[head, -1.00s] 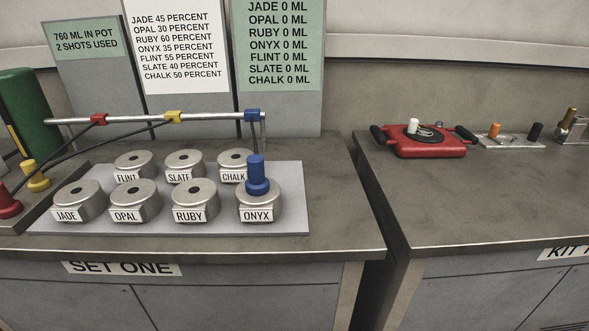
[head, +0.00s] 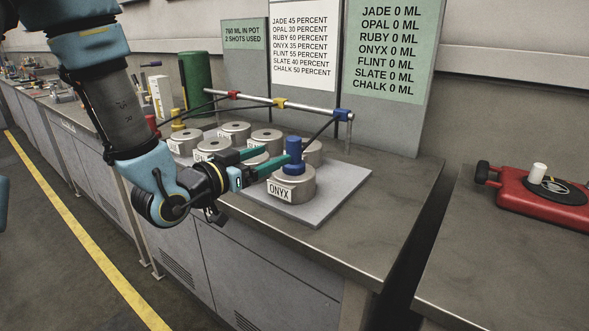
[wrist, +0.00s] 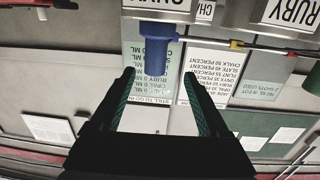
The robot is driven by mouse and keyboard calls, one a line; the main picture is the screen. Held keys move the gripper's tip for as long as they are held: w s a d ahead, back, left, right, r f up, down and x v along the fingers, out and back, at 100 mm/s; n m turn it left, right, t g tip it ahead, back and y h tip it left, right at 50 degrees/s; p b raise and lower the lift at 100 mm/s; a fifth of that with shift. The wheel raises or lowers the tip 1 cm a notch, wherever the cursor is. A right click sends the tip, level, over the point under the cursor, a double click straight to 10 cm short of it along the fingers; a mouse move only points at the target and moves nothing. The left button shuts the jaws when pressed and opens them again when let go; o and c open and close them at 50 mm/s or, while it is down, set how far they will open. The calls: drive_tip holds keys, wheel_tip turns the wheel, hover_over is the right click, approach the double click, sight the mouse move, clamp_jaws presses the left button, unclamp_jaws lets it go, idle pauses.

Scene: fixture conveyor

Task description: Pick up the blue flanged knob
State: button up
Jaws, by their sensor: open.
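The blue flanged knob (head: 294,158) stands upright on top of the round metal ONYX block (head: 291,187), at the front right corner of the grey plate. My gripper (head: 276,159) reaches in from the left with its green fingers level and pointing at the knob. The fingers are apart with nothing held between them. In the wrist view the picture is upside down. The knob (wrist: 154,58) hangs there just beyond the fingertips of my gripper (wrist: 158,82), roughly between their lines. Whether a fingertip touches the knob cannot be told.
Several similar metal blocks stand close behind and left on the grey plate (head: 344,190). A metal rail (head: 320,110) with coloured clamps and dark hoses runs behind them. Signs stand at the back. A gap separates this bench from the right one, which holds a red device (head: 540,200).

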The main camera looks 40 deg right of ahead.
sight(300, 141)
drive_tip(key=shift+h, duration=0.4)
drive_tip(key=d, duration=0.1)
drive_tip(key=d+p, duration=0.1)
drive_tip(key=d, duration=0.3)
drive_tip(key=shift+s+d+r, duration=0.1)
drive_tip(key=shift+d+r, duration=0.1)
drive_tip(key=shift+r, duration=0.15)
drive_tip(key=d+p, duration=0.1)
drive_tip(key=d, duration=0.1)
drive_tip(key=w+d+p, duration=0.1)
drive_tip(key=d, duration=0.1)
drive_tip(key=shift+w+d+p, duration=0.2)
drive_tip(key=shift+d+p, duration=0.05)
drive_tip(key=shift+p, duration=0.1)
drive_tip(key=shift+w+d+f, duration=0.1)
drive_tip(key=shift+w+d, duration=0.05)
drive_tip(key=shift+d, duration=0.45)
drive_tip(key=shift+c, duration=0.3)
clamp_jaws()
